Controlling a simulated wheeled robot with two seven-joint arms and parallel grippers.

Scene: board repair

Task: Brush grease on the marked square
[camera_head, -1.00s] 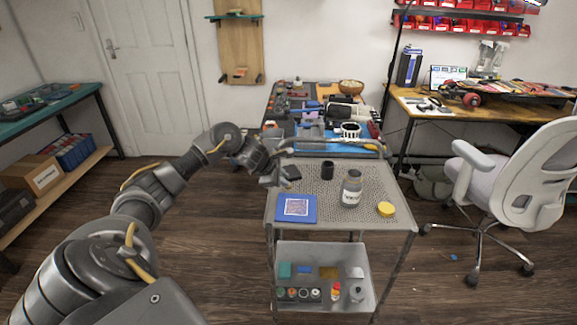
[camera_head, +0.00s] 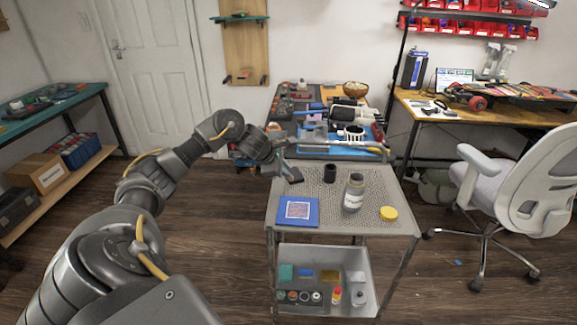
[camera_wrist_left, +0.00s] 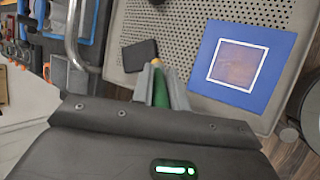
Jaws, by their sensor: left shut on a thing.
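A blue board (camera_head: 284,220) lies on the cart's perforated top at its front left. It bears a white-outlined square (camera_head: 298,210) with a mottled brownish-pink inside; the square also shows in the left wrist view (camera_wrist_left: 238,63). My left gripper (camera_head: 285,168) is over the cart's left edge, beyond the board. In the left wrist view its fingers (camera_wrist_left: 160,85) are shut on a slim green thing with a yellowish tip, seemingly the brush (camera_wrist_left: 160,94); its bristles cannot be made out. An open labelled jar (camera_head: 353,193) stands right of the board. My right gripper is not in view.
A yellow lid (camera_head: 388,213) lies right of the jar, and a black cup (camera_head: 329,173) stands behind it. A dark flat pad (camera_wrist_left: 139,55) lies near my left fingers. The cart's push bar (camera_wrist_left: 76,35) runs close by. A crowded bench (camera_head: 300,100) stands behind.

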